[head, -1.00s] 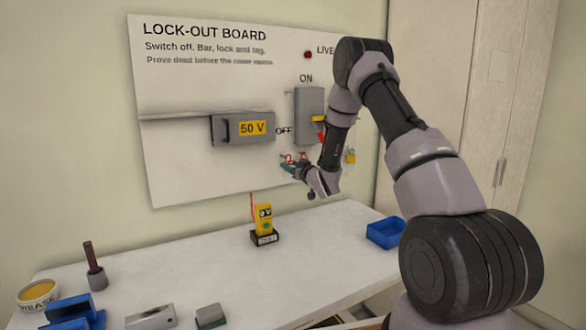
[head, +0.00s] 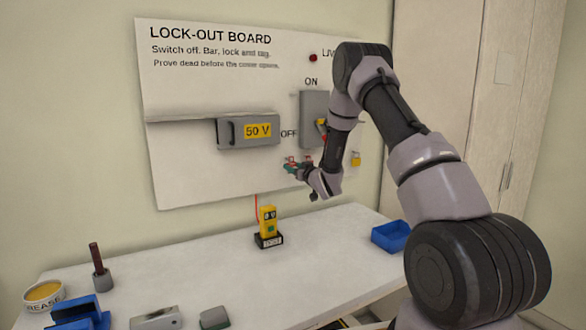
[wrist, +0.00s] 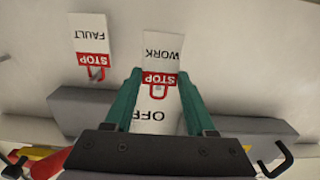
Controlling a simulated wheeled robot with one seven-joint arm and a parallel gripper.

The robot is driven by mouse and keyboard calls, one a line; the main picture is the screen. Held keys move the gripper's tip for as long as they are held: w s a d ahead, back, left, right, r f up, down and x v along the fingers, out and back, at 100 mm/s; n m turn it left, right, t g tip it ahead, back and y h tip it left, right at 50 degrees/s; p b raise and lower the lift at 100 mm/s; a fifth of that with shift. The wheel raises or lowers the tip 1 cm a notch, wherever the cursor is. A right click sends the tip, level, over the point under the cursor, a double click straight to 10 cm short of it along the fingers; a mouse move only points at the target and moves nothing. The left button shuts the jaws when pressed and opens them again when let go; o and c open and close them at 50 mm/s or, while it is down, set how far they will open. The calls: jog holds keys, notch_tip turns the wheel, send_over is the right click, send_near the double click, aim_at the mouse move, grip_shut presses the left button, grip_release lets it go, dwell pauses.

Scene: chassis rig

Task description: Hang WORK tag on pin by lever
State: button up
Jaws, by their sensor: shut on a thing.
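The WORK tag (wrist: 162,48) is white with a red STOP band and a red loop, and reads upside down in the wrist view. My gripper (wrist: 158,78), with teal fingers, is shut on it across the STOP band, close to the board. In the head view my gripper (head: 292,167) is at the board, below the OFF label. The lever (head: 322,126), yellow and red, is on the grey switch box (head: 312,103), partly behind my arm. It shows at the lower left of the wrist view (wrist: 48,162). I cannot clearly make out the pin by the lever.
A FAULT tag (wrist: 90,40) hangs beside the WORK tag. A yellow padlock (head: 356,159) is at right. A yellow tester (head: 268,222) stands on the bench below.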

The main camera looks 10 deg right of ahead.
jog(key=v, duration=0.7)
dwell(0.8)
jog(key=shift+r, duration=0.15)
dwell(0.9)
